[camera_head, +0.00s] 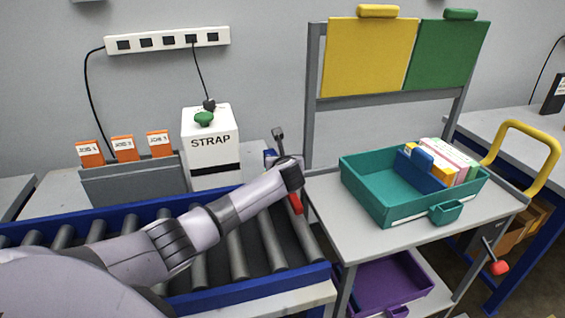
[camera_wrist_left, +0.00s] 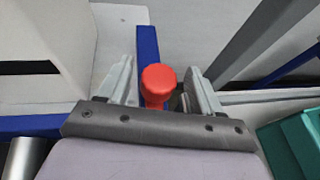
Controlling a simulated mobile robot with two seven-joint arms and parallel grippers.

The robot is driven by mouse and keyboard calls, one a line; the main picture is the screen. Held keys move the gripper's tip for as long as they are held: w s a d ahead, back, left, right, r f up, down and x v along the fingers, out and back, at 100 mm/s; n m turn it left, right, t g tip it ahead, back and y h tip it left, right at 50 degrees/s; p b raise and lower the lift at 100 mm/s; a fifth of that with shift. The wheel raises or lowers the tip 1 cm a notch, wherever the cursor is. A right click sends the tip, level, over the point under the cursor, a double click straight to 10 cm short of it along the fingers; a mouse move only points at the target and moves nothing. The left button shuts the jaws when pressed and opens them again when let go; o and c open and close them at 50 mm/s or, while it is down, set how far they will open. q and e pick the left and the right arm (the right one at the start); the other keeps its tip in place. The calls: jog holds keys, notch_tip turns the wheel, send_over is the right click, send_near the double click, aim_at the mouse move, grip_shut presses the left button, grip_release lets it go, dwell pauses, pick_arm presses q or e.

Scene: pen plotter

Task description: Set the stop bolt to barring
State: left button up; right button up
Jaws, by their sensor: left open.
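A red knob (camera_wrist_left: 158,82), apparently that of the stop bolt, shows in the left wrist view between the fingers of my left gripper (camera_wrist_left: 161,74). The fingers are open, one on each side of the knob, with a gap visible on the left; contact on the right is unclear. In the head view a red handle (camera_head: 296,203) shows just below my left wrist, at the right end of the roller conveyor (camera_head: 250,300). My wrist hides the bolt's body and the fingers there, so its setting cannot be told. My right gripper is not in view.
A grey cart (camera_head: 330,215) stands right of the conveyor, with a teal tray (camera_head: 365,198) on top and a purple tray (camera_head: 375,285) below. A second red knob (camera_head: 498,267) is on its right side. The white STRAP box (camera_head: 210,165) stands behind the conveyor.

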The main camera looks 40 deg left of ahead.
pick_arm(q)
jog(key=p+v, duration=0.1)
jog(key=v, duration=0.6)
jog(key=shift+f, duration=0.15)
dwell(0.6)
